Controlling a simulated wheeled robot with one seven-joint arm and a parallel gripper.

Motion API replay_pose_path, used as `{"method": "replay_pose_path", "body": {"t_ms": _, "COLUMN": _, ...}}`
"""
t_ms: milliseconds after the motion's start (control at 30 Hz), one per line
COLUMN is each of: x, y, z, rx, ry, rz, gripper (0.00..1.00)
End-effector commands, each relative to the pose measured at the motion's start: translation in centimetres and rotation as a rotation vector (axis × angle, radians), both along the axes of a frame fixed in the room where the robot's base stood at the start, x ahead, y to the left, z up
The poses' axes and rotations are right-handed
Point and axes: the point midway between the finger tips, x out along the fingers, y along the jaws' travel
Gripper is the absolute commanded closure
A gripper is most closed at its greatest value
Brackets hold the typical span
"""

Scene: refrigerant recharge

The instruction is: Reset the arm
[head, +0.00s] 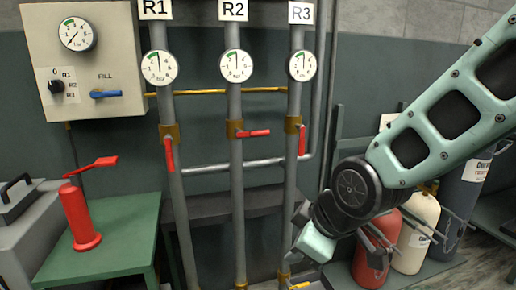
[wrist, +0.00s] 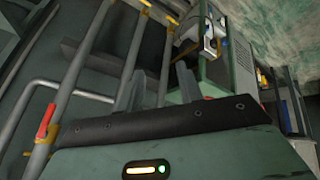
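My arm comes in from the right in the head view and bends down at a dark round joint. In the wrist view my gripper (wrist: 158,92) shows two grey fingers standing apart above a dark bar. Nothing is seen between them, so it looks open and empty.
Pipes R1 (head: 176,200), R2 (head: 237,190) and R3 (head: 292,190) have red handles; R2's is horizontal, the others hang down. A panel (head: 110,40) has a blue lever. A red stand (head: 78,215) is on a green table (head: 120,230). Cylinders (head: 415,235) stand right, close to my arm.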

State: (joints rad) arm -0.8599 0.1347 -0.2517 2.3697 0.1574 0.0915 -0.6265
Motion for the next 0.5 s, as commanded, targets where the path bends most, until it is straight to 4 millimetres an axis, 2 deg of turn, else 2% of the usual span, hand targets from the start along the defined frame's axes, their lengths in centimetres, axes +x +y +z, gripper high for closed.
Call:
{"method": "replay_pose_path", "body": {"t_ms": 33, "x": -2.3, "y": -0.6, "z": -0.1, "rx": 0.014, "ry": 0.086, "rz": -0.044, "gripper": 0.64}}
{"method": "replay_pose_path", "body": {"t_ms": 100, "x": -5.5, "y": -1.3, "z": -0.4, "rx": 0.015, "ry": 0.198, "rz": -0.102, "gripper": 0.64}}
{"method": "replay_pose_path", "body": {"t_ms": 200, "x": -9.3, "y": -2.3, "z": -0.6, "rx": -0.005, "ry": 0.316, "rz": -0.177, "gripper": 0.64}}
{"method": "replay_pose_path", "body": {"t_ms": 500, "x": -17.4, "y": -6.1, "z": -0.9, "rx": -0.138, "ry": 0.514, "rz": -0.381, "gripper": 0.64}}
